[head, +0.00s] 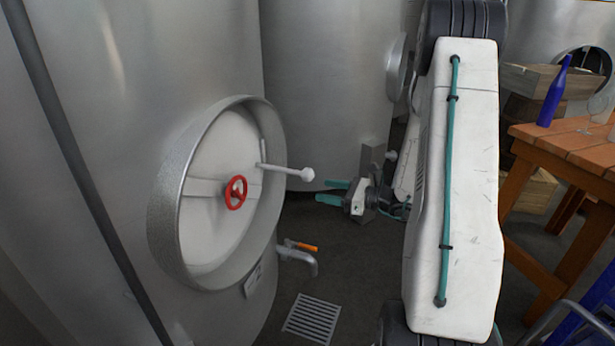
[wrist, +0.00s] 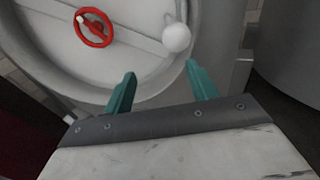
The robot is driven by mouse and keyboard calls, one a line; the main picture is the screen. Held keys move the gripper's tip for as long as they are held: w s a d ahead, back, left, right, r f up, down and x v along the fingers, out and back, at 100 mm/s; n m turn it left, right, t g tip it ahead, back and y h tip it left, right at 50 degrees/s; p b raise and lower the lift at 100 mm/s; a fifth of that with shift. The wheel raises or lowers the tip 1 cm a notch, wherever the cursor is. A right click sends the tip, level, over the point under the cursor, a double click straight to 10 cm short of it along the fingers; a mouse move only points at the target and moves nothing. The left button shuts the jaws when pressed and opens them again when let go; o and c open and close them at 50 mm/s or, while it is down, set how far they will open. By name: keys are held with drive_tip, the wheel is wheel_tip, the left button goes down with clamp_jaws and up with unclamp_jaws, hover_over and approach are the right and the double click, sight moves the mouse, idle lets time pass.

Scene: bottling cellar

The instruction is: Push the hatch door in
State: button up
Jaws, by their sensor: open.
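The hatch door (head: 215,225) is a pale round plate inside a thick metal collar (head: 165,235) on the near steel tank. It carries a crossbar, a red handwheel (head: 236,192) and a rod ending in a white ball knob (head: 307,174). The door appears to sit within the collar; I cannot tell whether it is fully seated. My gripper (head: 325,191) has teal fingers, open and empty, just right of and below the knob in the head view. In the wrist view, the door (wrist: 125,45), handwheel (wrist: 94,27) and knob (wrist: 176,38) lie beyond the spread fingertips (wrist: 160,70).
An outlet tap (head: 300,255) with an orange handle juts out below the hatch, above a floor grate (head: 312,318). Another tank (head: 325,80) stands behind. At right, a wooden table (head: 565,140) holds a blue bottle (head: 553,95) and a glass. Dark floor lies between tank and table.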

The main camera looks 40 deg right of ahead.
sight(313, 177)
drive_tip(key=shift+m+t+h, duration=0.6)
drive_tip(key=shift+m, duration=0.1)
drive_tip(key=w, duration=0.2)
drive_tip(key=w+a+r, duration=0.1)
drive_tip(key=w, duration=0.5)
drive_tip(key=shift+w+a+r, duration=0.15)
drive_tip(key=shift+a+r, duration=0.15)
drive_tip(key=c, duration=1.2)
clamp_jaws()
